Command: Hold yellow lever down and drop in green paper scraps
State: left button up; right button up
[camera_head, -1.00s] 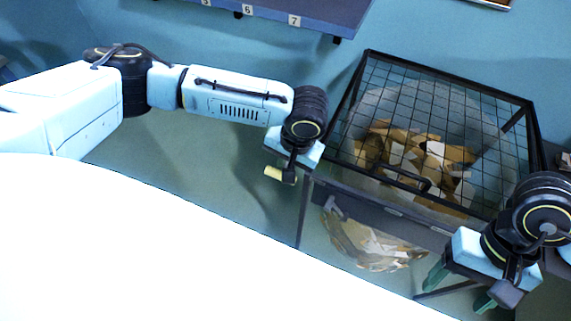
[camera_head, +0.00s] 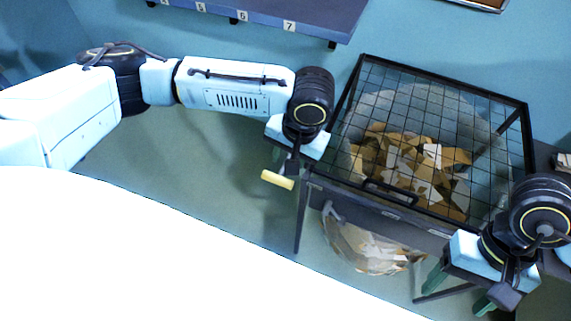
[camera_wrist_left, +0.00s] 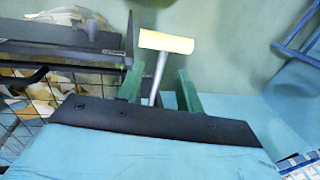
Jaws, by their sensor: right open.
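The yellow lever (camera_head: 277,180) sticks out at the front left of the wire-topped bin (camera_head: 440,90). In the left wrist view its yellow crossbar (camera_wrist_left: 166,42) stands on a grey rod beyond the fingertips. My right gripper (camera_head: 460,288) is open and empty at the bin's front right, pointing down. No green paper scraps are visible; the scraps in the bin (camera_head: 415,170) are brown and white.
The mesh lid with a black handle (camera_head: 390,193) lies over the bin. A numbered shelf (camera_head: 265,15) is on the wall at the upper left. Bare floor (camera_head: 200,170) lies left of the bin. My white body hides the lower left.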

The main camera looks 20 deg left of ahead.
pick_arm(q)
notch_tip(320, 180, up, 7)
jog(key=d, duration=0.1)
jog(key=shift+d, duration=0.25)
jog(key=shift+f, duration=0.1)
dwell(0.3)
